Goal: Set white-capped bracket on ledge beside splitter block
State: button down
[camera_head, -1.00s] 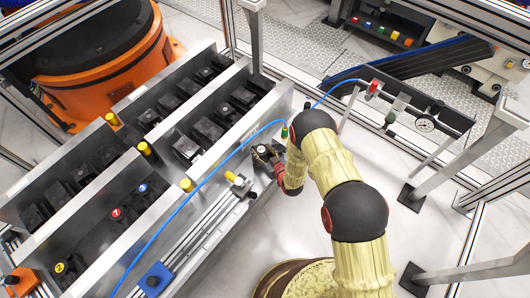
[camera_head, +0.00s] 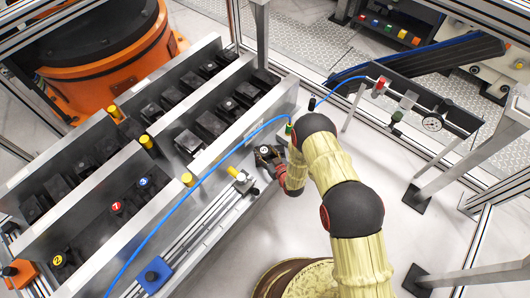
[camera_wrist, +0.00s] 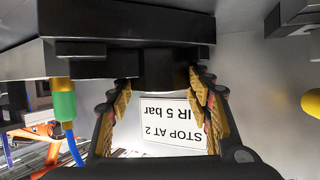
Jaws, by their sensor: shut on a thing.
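My gripper (camera_head: 268,158) is shut on a black bracket (camera_wrist: 165,68) beside the right edge of the long metal fixture. In the head view a small pale spot, likely the white cap (camera_head: 264,149), shows on top of the held part. In the wrist view the two fingers (camera_wrist: 160,100) flank the dark part, and its cap is hidden. A green fitting (camera_head: 289,129) with the blue hose is just beyond the gripper; it also shows at left in the wrist view (camera_wrist: 63,103). I cannot clearly tell the splitter block from the dark parts around it.
Black blocks fill the fixture's rows (camera_head: 205,125). An upside-down printed label (camera_wrist: 165,125) shows beyond the fingers. A pressure gauge (camera_head: 432,124) stands at right.

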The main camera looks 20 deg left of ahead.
jog(key=shift+w+a, duration=0.1)
jog(key=c, duration=0.8)
grip_release()
jog(key=shift+c, duration=0.2)
jog(key=shift+s+d+r, duration=0.15)
jog(key=shift+s+d, duration=0.1)
jog(key=shift+s, duration=0.05)
jog(key=p+v, duration=0.3)
jog(key=v, duration=0.8)
jog(key=shift+s+d+r, duration=0.1)
jog(key=shift+d+r, duration=0.05)
jog(key=shift+r, duration=0.05)
